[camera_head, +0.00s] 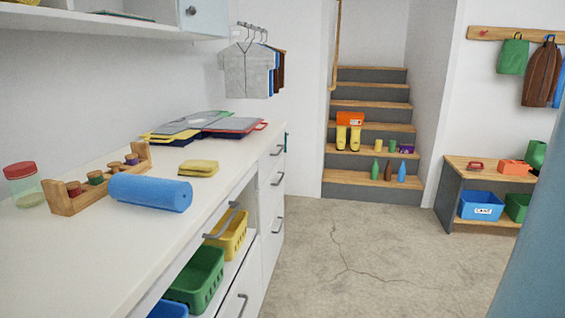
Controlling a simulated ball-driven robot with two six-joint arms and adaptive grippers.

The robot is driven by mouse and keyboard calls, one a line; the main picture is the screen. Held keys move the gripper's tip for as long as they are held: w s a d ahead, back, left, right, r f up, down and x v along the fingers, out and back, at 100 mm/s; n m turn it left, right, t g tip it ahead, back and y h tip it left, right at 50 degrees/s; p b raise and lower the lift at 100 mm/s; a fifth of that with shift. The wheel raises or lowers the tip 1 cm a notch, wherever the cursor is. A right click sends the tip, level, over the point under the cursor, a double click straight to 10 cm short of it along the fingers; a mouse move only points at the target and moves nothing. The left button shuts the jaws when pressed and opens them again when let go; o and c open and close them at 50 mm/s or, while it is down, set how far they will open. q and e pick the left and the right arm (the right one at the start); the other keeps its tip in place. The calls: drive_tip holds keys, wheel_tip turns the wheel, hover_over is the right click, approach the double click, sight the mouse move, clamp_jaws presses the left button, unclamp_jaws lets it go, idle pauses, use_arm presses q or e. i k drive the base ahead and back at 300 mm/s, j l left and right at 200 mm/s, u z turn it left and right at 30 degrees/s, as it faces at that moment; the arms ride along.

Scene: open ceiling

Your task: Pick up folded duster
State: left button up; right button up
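A small folded yellow cloth (198,168), which looks like the folded duster, lies flat on the white counter (95,245). It is behind and to the right of a blue roll (150,192), with a small gap between them. Nothing covers it. Neither of my grippers shows in the head view.
A wooden rack with small jars (72,196) and a red-lidded jar (22,184) stand left of the roll. Coloured folders (205,125) lie farther back. Baskets (195,279) sit below the counter. The concrete floor (345,250) is clear up to the stairs (370,190).

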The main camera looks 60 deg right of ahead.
sight(206, 168)
drive_tip(key=z, duration=1.25)
